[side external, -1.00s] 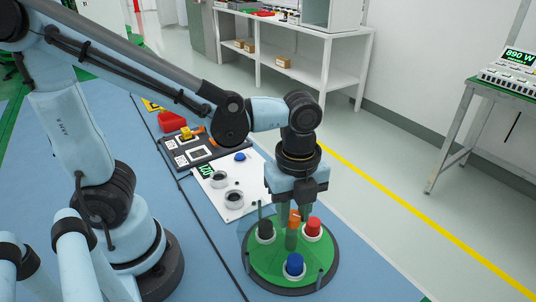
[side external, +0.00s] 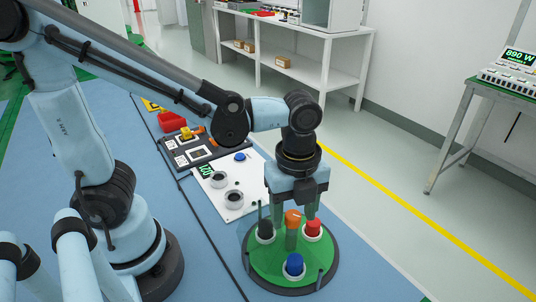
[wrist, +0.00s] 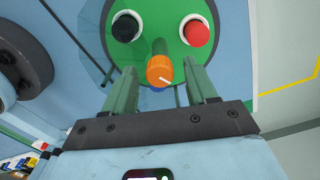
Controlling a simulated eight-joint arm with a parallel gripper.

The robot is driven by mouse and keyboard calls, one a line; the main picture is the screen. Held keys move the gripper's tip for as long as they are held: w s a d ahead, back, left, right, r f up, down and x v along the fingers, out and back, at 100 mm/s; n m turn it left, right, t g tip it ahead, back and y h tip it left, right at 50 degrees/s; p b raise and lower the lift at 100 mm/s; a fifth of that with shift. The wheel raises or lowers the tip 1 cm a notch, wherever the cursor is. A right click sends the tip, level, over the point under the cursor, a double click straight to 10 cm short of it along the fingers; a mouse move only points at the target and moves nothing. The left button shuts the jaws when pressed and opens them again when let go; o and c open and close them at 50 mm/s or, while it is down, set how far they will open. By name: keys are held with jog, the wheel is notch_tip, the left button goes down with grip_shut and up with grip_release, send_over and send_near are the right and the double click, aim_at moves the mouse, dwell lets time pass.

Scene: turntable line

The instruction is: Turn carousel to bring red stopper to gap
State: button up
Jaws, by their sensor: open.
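The green carousel disc (side external: 268,268) lies at the lower right of the side view, with a dark rim. It carries a red stopper (side external: 313,228), a blue stopper (side external: 294,264) and a black stopper (side external: 265,229) in white rings. An orange-topped post (side external: 292,218) stands upright near the middle. In the wrist view, the red stopper (wrist: 197,33) is upper right, the black stopper (wrist: 125,27) upper left, and the orange top (wrist: 160,70) has a white mark. My gripper (side external: 294,210) is open, its green fingers on either side of the orange top; contact is not visible.
A clear bluish guard (wrist: 92,45) curves along part of the carousel; its gap is hard to make out. A white panel (side external: 238,178) with round sockets and a dark tray (side external: 205,148) lie behind it. Shelving and a side bench stand well away.

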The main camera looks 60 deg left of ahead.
notch_tip(320, 180, up, 12)
dwell(0.8)
